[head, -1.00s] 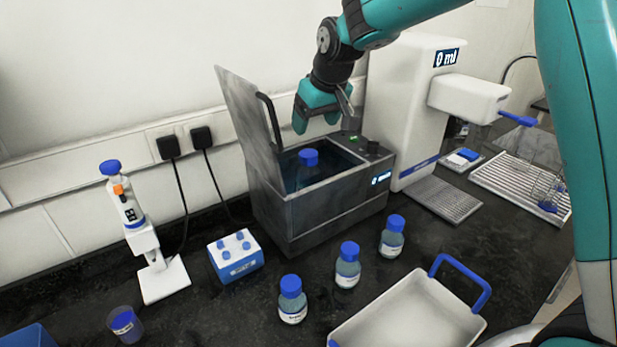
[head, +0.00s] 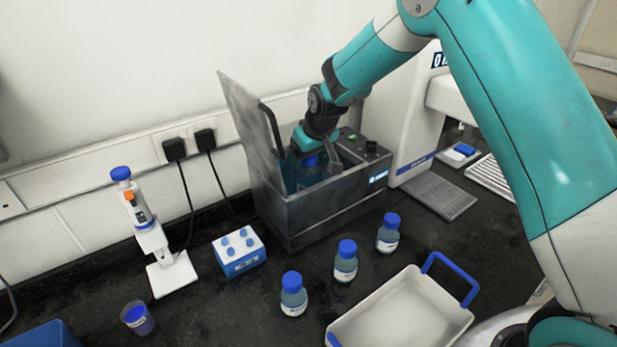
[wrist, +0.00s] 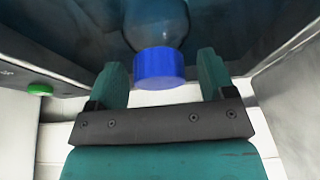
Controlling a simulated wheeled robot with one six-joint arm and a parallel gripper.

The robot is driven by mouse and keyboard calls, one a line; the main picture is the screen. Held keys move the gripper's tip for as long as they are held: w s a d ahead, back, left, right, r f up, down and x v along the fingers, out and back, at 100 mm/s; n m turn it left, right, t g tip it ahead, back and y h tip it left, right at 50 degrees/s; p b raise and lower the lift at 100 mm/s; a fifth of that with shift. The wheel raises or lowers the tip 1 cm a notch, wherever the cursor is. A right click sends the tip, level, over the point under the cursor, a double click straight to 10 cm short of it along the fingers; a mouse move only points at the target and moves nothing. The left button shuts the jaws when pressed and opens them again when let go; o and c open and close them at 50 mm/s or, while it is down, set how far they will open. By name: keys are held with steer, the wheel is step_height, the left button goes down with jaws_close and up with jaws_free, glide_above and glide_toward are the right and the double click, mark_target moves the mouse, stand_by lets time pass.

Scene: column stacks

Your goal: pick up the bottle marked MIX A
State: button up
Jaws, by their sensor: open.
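A bottle with a blue cap (head: 309,160) stands in the open grey water bath (head: 335,207). My gripper (head: 314,168) is open and reaches down into the bath, with its fingers on either side of the cap. In the wrist view the blue cap (wrist: 159,67) lies between the two fingers, with visible gaps at both sides. This bottle's label is hidden. Three more blue-capped bottles stand on the bench in front of the bath: a left one (head: 293,295), a middle one (head: 346,262) and a right one (head: 388,234). Their labels are too small to read.
The bath's raised lid (head: 250,125) stands close left of my gripper. A white dispenser (head: 410,140) is to the right. A white tray with blue handles (head: 400,310) lies in front. A blue-and-white rack (head: 239,251) and a pipette stand (head: 172,274) are left.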

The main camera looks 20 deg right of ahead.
jaws_close()
steer(key=shift+r, duration=0.2)
